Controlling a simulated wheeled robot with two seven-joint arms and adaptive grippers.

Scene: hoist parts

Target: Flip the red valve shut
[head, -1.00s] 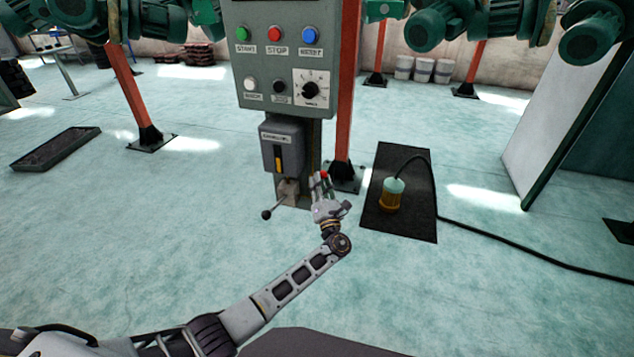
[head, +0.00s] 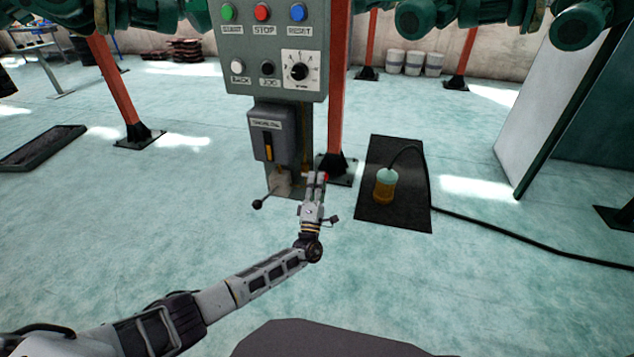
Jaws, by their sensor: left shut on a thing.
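The red valve (head: 325,176) shows only as a small red spot at the lower right of the grey control box's post. My left gripper (head: 316,176) reaches up to it from below, with its fingers pointing away from me. The fingers are shut on the red valve and hide most of it. The valve's body and the pipe behind it are hard to make out. My right gripper is not in view.
The control box (head: 230,60) with coloured buttons stands above, and a grey switch box (head: 272,136) hangs below it. A black-knobbed lever (head: 258,204) sticks out left of my gripper. A lamp (head: 385,187) rests on a dark mat (head: 400,213) to the right.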

